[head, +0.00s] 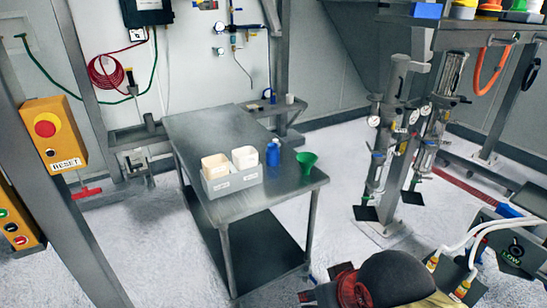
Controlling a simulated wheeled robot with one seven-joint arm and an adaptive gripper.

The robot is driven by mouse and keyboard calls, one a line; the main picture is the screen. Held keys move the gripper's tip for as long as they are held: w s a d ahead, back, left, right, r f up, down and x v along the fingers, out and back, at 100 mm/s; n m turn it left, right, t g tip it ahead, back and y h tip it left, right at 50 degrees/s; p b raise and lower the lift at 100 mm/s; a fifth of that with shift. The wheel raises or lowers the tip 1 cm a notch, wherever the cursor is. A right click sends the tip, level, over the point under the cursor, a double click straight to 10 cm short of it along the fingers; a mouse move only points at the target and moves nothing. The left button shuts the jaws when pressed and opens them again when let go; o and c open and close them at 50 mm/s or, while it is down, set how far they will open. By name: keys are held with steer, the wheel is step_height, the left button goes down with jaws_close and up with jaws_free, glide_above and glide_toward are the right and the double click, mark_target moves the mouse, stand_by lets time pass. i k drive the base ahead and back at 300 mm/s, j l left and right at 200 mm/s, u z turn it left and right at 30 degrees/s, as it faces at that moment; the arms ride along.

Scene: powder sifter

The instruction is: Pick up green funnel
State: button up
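The green funnel (307,160) stands on the right end of the grey metal table (270,203), near its right corner, wide mouth up. It is small in the head view, and nothing hides it. I cannot make out my gripper in the head view. Dark and red parts show at the bottom edge, but no fingertips can be seen there.
A blue bottle (272,153) stands just left of the funnel. A grey tray (233,182) with two pale containers (216,166) sits further left. The table's far part is bare. Metal stands with gauges (377,150) rise to the right, beyond open floor.

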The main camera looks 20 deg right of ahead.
mark_target(306, 160)
steer(key=i+l+z, duration=0.1)
steer(key=i, duration=0.8)
steer(key=i+l, duration=0.1)
steer(key=i, duration=0.8)
steer(key=l+z, duration=0.05)
